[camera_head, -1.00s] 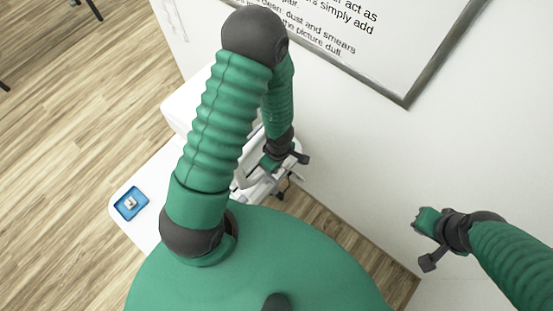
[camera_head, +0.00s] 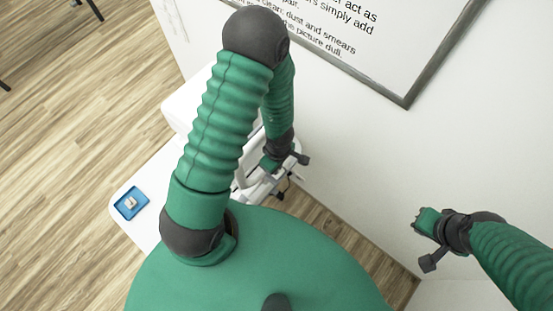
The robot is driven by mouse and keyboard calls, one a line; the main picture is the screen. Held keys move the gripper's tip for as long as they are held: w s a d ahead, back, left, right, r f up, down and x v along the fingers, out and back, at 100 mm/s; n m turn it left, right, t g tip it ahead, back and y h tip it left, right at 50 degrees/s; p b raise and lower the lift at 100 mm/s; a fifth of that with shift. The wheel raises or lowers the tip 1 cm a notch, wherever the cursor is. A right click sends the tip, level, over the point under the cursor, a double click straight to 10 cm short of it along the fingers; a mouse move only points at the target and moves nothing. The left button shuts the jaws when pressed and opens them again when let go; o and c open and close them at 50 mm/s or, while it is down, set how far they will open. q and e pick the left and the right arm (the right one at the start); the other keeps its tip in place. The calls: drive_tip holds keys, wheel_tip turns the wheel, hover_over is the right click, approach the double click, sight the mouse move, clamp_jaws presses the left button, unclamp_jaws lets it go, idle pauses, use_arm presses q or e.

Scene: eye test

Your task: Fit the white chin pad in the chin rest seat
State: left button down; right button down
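A small whitish piece (camera_head: 130,202), which may be the chin pad, lies in a blue tray (camera_head: 121,208) on the white table at the left. My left gripper (camera_head: 286,163) is beyond my bent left arm, beside a white apparatus (camera_head: 258,190). The arm hides much of the apparatus, and I cannot make out the chin rest seat. The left gripper is small and partly hidden, so I cannot tell what is between its fingers. My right gripper (camera_head: 424,242) is at the right, in front of the wall, with its fingers apart and nothing between them.
The white table (camera_head: 143,184) stands on the wooden floor (camera_head: 70,120). A framed board with printed text (camera_head: 335,35) hangs on the white wall (camera_head: 350,150). Free space lies around my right gripper. A dark cable (camera_head: 283,190) shows by the apparatus.

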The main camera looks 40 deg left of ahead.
use_arm(q)
drive_tip(key=shift+f, duration=0.15)
idle(0.5)
drive_tip(key=shift+f+b, duration=0.3)
drive_tip(key=shift+b, duration=0.1)
drive_tip(key=shift+f, duration=0.1)
drive_tip(key=c, duration=1.4)
unclamp_jaws()
drive_tip(key=shift+c, duration=0.2)
